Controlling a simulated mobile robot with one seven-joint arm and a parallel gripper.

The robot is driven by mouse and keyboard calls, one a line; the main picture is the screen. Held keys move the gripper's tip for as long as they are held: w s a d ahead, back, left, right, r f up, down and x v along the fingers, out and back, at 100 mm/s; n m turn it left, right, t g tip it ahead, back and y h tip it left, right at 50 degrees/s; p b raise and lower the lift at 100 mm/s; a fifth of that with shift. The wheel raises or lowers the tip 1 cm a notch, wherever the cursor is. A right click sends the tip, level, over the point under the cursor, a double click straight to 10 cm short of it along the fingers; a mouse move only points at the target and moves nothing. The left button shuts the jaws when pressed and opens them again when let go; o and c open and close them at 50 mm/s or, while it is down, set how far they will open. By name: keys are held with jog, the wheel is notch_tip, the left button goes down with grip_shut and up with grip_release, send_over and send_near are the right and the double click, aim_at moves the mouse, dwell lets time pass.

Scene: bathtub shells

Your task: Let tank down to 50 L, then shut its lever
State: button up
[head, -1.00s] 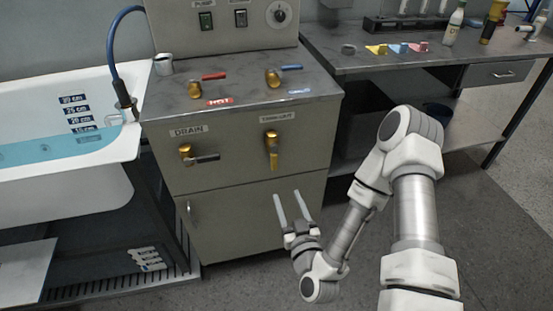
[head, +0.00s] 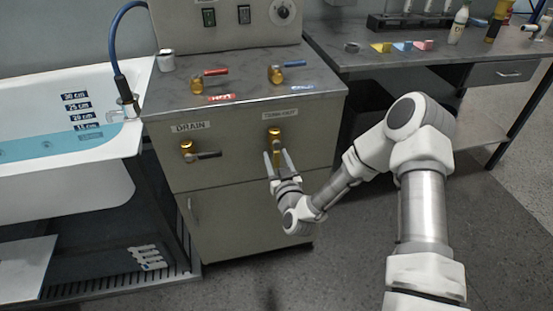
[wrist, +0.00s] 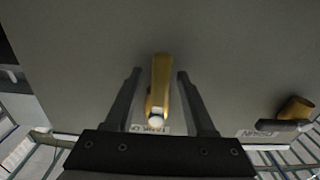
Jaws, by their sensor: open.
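The tank lever (head: 275,134) is a brass valve on the cabinet front, under a label that seems to read TANK OUT (head: 288,115). Its handle hangs straight down. My gripper (head: 276,154) is open just below the valve body, its fingers on either side of the handle. In the wrist view the brass lever (wrist: 160,80) stands between the two open fingers (wrist: 159,75), with a visible gap on each side. No litre scale or tank is readable in these views.
The DRAIN lever (head: 188,150) is to the left, its dark handle pointing right. Red (head: 212,72) and blue (head: 290,65) handled taps stand on the cabinet top. The bathtub (head: 125,140) at left holds blue water near its 15 cm mark. A workbench (head: 345,62) stands right.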

grip_shut()
dwell(1.4)
